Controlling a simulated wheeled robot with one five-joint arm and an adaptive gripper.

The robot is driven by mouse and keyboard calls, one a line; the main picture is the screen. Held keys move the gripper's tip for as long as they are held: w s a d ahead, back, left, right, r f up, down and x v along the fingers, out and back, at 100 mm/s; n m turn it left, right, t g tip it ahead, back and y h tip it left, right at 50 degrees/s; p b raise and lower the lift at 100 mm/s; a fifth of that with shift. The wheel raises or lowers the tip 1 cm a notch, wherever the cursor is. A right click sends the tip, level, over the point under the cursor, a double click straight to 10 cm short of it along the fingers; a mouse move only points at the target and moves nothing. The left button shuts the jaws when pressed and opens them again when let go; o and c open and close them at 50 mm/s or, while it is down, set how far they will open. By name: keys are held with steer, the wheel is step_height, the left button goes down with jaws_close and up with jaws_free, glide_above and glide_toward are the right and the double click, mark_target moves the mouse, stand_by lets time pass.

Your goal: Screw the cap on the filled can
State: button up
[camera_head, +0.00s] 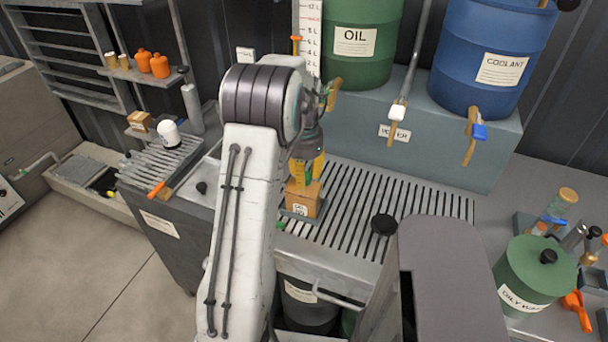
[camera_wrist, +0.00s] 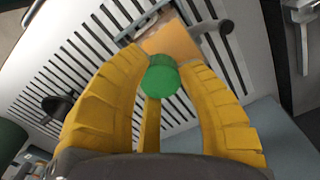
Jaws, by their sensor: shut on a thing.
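A tan can (camera_head: 302,204) with a white label stands upright on the slatted grate, on a small grey base, just below my gripper. My gripper (camera_head: 305,180) points down over it with its yellow fingers. In the wrist view the fingers are shut on a round green cap (camera_wrist: 160,81). The tan can (camera_wrist: 172,42) shows right beyond the cap there. The cap overlaps the can in that view, and I cannot tell whether it touches the can's neck or is threaded on.
A slatted grate (camera_head: 350,205) surrounds the can. A black knob (camera_head: 383,224) stands on it at right. A green oil drum (camera_head: 360,65) and a blue coolant drum (camera_head: 485,35) stand behind, with taps overhanging the grate. A green lidded container (camera_head: 530,280) is at far right.

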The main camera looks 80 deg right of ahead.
steer(key=shift+m, duration=1.1)
steer(key=m, duration=0.2)
steer(key=shift+m, duration=1.3)
steer(key=shift+m, duration=1.1)
steer(key=shift+f+m, duration=0.1)
steer(key=shift+m, duration=1.1)
